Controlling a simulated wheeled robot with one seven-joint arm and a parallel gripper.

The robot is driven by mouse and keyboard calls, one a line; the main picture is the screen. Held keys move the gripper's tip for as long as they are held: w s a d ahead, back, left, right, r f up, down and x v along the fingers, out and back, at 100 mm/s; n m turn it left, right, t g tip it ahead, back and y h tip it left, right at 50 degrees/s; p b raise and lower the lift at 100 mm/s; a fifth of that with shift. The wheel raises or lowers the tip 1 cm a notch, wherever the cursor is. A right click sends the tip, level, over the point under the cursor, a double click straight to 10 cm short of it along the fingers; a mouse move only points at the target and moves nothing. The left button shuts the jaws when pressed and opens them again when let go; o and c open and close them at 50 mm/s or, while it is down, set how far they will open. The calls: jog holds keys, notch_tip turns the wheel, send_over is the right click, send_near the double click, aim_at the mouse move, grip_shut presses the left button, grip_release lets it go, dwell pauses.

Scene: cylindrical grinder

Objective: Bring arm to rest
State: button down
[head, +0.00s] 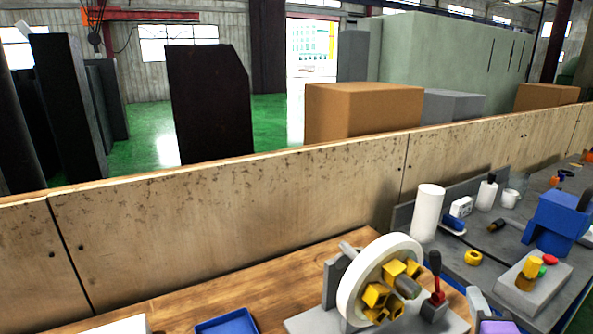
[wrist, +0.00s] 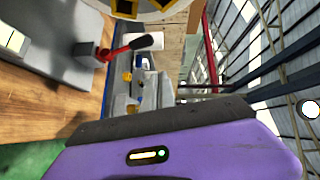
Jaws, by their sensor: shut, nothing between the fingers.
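My gripper (wrist: 165,120) shows in the wrist view as a dark edge on a purple body with a small lit indicator. It is shut and empty, and its fingertips are not clearly visible. In the head view, a purple and grey part of my arm shows at the bottom right edge, beside the grinder. The cylindrical grinder has a large white wheel ring (head: 352,292) with yellow blocks inside it. Most of my arm is out of view.
The wooden bench (head: 285,268) has a blue tray (head: 228,324) at its front. A grey bench on the right holds a white cylinder (head: 427,212), a blue machine (head: 556,222) and a button box (head: 530,284). A low wooden wall (head: 230,220) runs behind.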

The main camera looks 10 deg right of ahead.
jog(key=s+a+f+n+t+y, duration=0.1)
jog(key=s+a+n+t+y, duration=0.2)
jog(key=s+a+n, duration=0.9)
jog(key=s+a+f+n+g+y, duration=0.1)
jog(key=s+a+f+n, duration=0.1)
jog(key=s, duration=0.5)
jog(key=s+a+f+n+g+y, duration=0.1)
jog(key=s+a+f+n, duration=0.1)
jog(key=s, duration=0.5)
jog(key=s+a+f+n+g+y, duration=0.1)
jog(key=s+a+f+n+y, duration=0.1)
jog(key=s, duration=0.6)
notch_tip(320, 180, down, 2)
jog(key=a+n, duration=0.1)
jog(key=n, duration=0.1)
jog(key=shift+f+n+g, duration=0.25)
jog(key=shift+n+g, duration=0.15)
jog(key=shift+s, duration=0.1)
